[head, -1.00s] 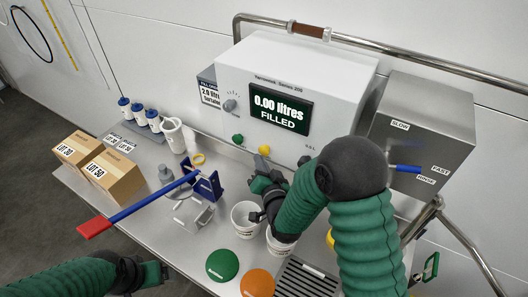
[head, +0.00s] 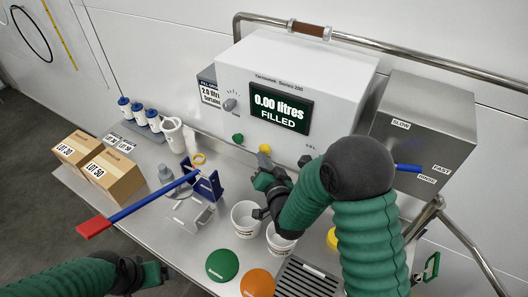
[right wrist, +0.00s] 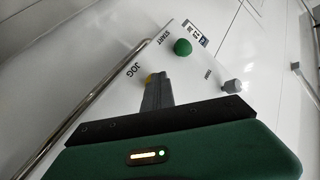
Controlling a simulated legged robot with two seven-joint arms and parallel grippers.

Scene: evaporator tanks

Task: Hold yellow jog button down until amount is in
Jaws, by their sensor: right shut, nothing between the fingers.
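The yellow jog button (head: 264,149) is on the lower front of the white filler machine (head: 235,75). My right gripper (head: 263,172) is shut and empty, with its fingertips just below the button. In the right wrist view, the shut fingers (right wrist: 157,92) overlap part of the yellow button (right wrist: 148,78) beside the word JOG; I cannot tell whether they touch it. The display (head: 280,108) reads 0.00 litres FILLED. A green button (head: 238,138) is left of the yellow one and also shows in the right wrist view (right wrist: 183,47). My left gripper (head: 155,275) is at lower left, its jaws unclear.
White cups (head: 245,216) stand below my right gripper. A blue lever with a red grip (head: 95,228) reaches out left. Cardboard boxes (head: 115,178) and blue-capped bottles (head: 138,112) are at left. A grey box with a blue handle (head: 408,168) is at right.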

